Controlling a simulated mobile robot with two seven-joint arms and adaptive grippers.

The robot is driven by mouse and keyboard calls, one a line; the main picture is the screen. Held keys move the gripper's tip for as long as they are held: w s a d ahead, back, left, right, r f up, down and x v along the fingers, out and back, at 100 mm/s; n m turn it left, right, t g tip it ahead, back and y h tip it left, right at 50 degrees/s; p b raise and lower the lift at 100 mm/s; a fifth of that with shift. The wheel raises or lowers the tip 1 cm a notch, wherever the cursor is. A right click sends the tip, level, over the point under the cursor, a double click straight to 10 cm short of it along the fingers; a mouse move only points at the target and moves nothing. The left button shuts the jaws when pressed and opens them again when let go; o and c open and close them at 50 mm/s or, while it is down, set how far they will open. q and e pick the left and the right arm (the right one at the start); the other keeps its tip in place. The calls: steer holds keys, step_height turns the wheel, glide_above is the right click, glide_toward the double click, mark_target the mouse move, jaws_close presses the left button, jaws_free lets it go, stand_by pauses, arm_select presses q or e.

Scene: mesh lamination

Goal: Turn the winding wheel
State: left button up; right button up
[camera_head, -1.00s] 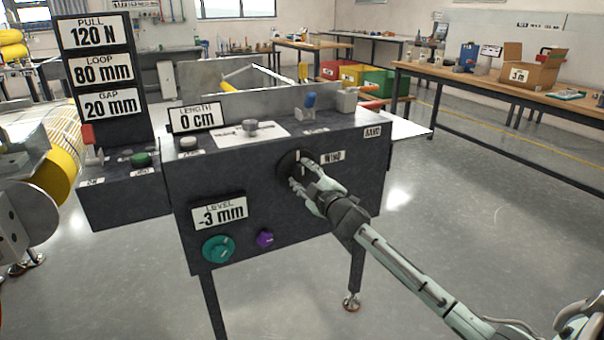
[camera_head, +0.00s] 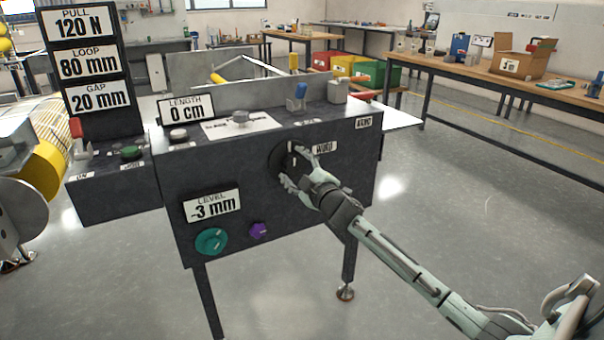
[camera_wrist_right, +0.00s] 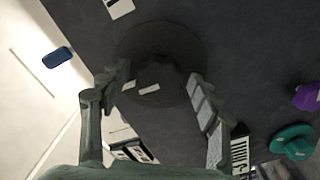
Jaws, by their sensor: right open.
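The winding wheel (camera_head: 279,158) is a dark round disc on the front panel of the dark machine, beside the WIND label (camera_head: 324,147). In the right wrist view the wheel (camera_wrist_right: 190,42) shows a raised dark hub with small white marks. My right gripper (camera_head: 301,167) is in front of the wheel. Its fingers are open, one on each side of the hub in the right wrist view (camera_wrist_right: 157,88). I cannot tell whether they touch it. The LENGTH display (camera_head: 186,107) reads 0 cm. My left gripper is not in view.
The panel also holds a LEVEL display (camera_head: 212,204) at -3 mm, a teal knob (camera_head: 211,242) and a purple knob (camera_head: 258,230). A yellow roll (camera_head: 42,171) is at left. Floor right of the machine is clear.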

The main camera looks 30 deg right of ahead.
steer(key=s+a, duration=0.1)
steer(key=s, duration=1)
steer(key=shift+s+a, duration=0.15)
steer(key=shift+s, duration=0.05)
steer(key=s+a+f+m+g+h, duration=0.1)
steer(key=s+f+m+g, duration=0.3)
steer(key=f, duration=0.8)
steer(key=s+a+f+m+g, duration=0.2)
steer(key=s+f+g, duration=0.3)
steer(key=f, duration=0.8)
steer(key=s+a+f+m+g+y, duration=0.1)
steer(key=s+a+f+g, duration=0.2)
steer(key=s+a+f, duration=0.2)
steer(key=s+a+f+m+g, duration=0.1)
steer(key=s+a+f+g, duration=0.2)
steer(key=s+f, duration=0.8)
steer(key=s+a, duration=0.2)
steer(key=s, duration=0.1)
steer(key=shift+s+a+y, duration=0.35)
steer(key=shift+y, duration=0.05)
steer(key=shift+r, duration=0.1)
